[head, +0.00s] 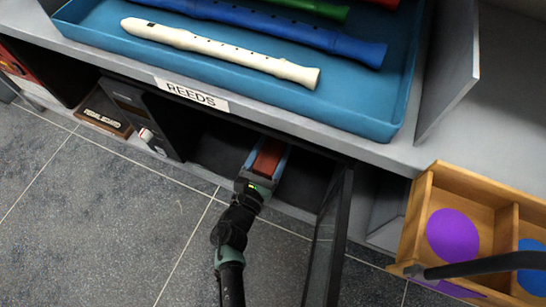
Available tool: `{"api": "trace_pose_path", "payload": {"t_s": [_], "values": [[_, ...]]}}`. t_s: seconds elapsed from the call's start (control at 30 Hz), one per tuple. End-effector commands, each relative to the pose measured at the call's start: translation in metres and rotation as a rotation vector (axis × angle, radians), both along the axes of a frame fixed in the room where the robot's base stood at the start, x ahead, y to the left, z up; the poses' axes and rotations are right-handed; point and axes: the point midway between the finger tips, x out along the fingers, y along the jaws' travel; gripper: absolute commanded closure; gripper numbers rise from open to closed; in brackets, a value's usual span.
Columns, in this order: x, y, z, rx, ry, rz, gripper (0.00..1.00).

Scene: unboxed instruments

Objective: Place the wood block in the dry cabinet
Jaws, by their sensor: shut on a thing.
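A reddish-brown wood block (269,158) is between the fingers of my gripper (266,163), which is shut on it. The gripper reaches into the opening of a dark cabinet (212,148) under the shelf. The cabinet's dark door (329,240) stands open on the right. A panel with a display and a knob is on the cabinet's left. I cannot tell whether the block touches the cabinet floor. The inside is dark, and the shelf above hides its back part.
Above, a blue tray (390,112) holds several recorders on the grey shelf, over a REEDS label (191,95). A wooden box (410,228) with purple and blue discs is at right. Tiled floor is clear at left.

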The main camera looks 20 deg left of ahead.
Motion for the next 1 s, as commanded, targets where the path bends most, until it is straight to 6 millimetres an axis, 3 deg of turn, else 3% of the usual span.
{"api": "trace_pose_path", "payload": {"t_s": [0.23, 0.63, 0.67, 0.8, 1.0], "values": [[0.000, 0.000, -0.033, 0.001, -0.001, -0.001, 1.00], [0.001, 0.000, -0.034, 0.000, -0.002, -0.001, 1.00], [0.000, 0.000, -0.035, 0.000, 0.000, 0.000, 0.28], [0.000, 0.000, -0.035, 0.000, 0.000, 0.000, 0.03], [0.000, 0.000, -0.035, 0.000, 0.000, -0.001, 0.02]]}}
